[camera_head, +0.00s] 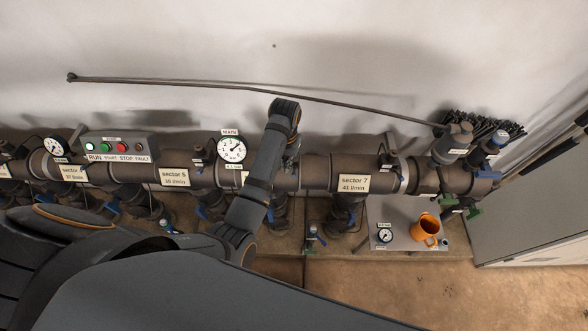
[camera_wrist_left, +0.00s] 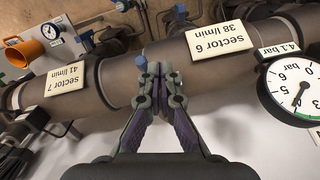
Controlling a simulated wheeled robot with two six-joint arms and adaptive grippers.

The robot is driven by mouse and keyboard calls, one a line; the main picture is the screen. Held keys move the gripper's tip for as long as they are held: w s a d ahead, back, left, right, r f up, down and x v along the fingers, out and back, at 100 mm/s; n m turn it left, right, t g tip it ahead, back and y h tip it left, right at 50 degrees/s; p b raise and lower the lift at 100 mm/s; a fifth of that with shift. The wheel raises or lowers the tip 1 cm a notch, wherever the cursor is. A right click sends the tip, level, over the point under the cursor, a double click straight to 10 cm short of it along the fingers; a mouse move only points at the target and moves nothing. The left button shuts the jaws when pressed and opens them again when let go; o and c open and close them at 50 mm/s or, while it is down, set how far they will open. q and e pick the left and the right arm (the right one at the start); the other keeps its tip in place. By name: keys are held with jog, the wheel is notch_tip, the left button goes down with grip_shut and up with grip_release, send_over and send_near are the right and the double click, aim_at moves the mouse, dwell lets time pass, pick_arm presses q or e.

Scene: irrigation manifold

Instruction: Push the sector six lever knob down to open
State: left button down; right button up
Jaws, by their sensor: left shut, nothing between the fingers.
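The sector 6 label (camera_wrist_left: 219,40) sits on the dark main pipe in the left wrist view, upside down. My left gripper (camera_wrist_left: 158,72) is shut and empty, its fingertips together in front of the pipe beside that label. Small blue parts (camera_wrist_left: 140,62) show at the fingertips; I cannot tell whether they touch a knob. A blue lever (camera_wrist_left: 181,9) shows beyond the pipe. In the head view a blue lever (camera_head: 270,214) shows below the pipe beside my left arm. That arm covers the sector 6 stretch and much of the gripper (camera_head: 291,160). My right gripper is out of view.
The sector 7 label (camera_head: 354,183) and sector 5 label (camera_head: 174,177) flank my arm. A gauge (camera_head: 231,149) stands close to its left. A control box (camera_head: 120,146) is further left. Floor in front is clear.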

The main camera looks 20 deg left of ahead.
aim_at(295, 172)
pick_arm(q)
jog(key=shift+g, duration=0.4)
jog(key=r, duration=0.1)
jog(key=w+d+r, duration=0.1)
jog(key=r, duration=0.1)
jog(key=w+d+r, duration=0.1)
jog(key=shift+w+d+r, duration=0.15)
jog(key=shift+d+r, duration=0.05)
jog(key=shift+s+f, duration=0.2)
jog(key=shift+f, duration=1.55)
jog(key=shift+s+f, duration=0.2)
jog(key=shift+f, duration=1.55)
jog(key=shift+f+b, duration=0.85)
jog(key=shift+f, duration=1.4)
jog(key=shift+w+a+r, duration=0.1)
jog(key=shift+w+r, duration=0.15)
jog(key=shift+w, duration=0.4)
jog(key=shift+w+r, duration=0.2)
jog(key=shift+w, duration=0.75)
